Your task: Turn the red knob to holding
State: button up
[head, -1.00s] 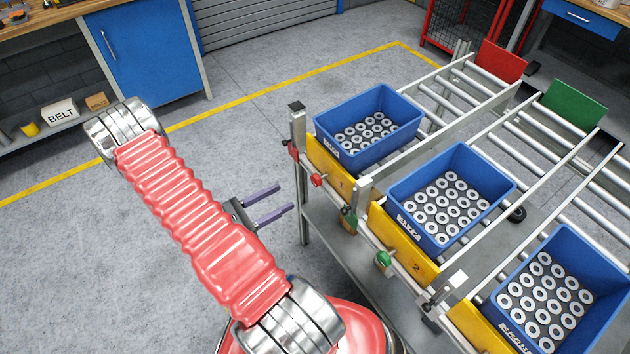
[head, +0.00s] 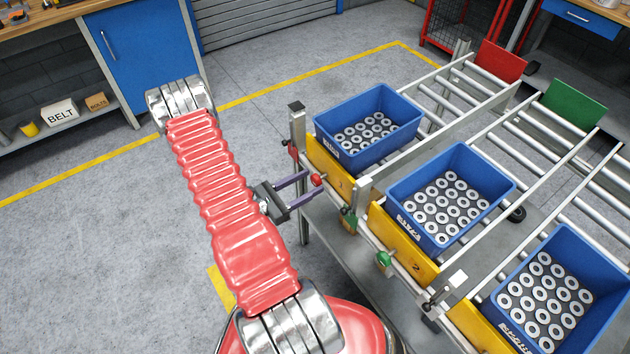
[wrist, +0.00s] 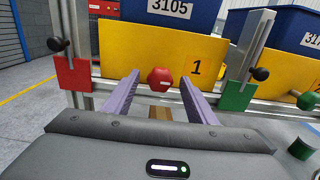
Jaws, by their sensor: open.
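The red knob (head: 316,180) sits on the front of the first lane, below the yellow plate marked 1 (head: 329,168). In the wrist view the red knob (wrist: 160,79) is a faceted red piece with a small pale mark lying about level on its face. My gripper (head: 306,187) is open, with two purple fingers pointing at the knob. In the wrist view my gripper (wrist: 158,84) has one finger left and one right of the knob, with gaps on both sides. Whether the fingertips reach past the knob's face is hard to tell.
A red plate (wrist: 76,86) with a black ball handle is left of the knob; a green plate (wrist: 237,95) is right. A green knob (head: 384,259) is on the second lane. Blue bins (head: 368,98) of ring-shaped parts stand above. Floor left of the rack is clear.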

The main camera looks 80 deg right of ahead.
aim_at(313, 181)
jog(key=shift+x, duration=1.65)
grip_shut()
jog(key=shift+a, duration=0.2)
jog(key=shift+w+d, duration=0.1)
jog(key=shift+d, duration=0.05)
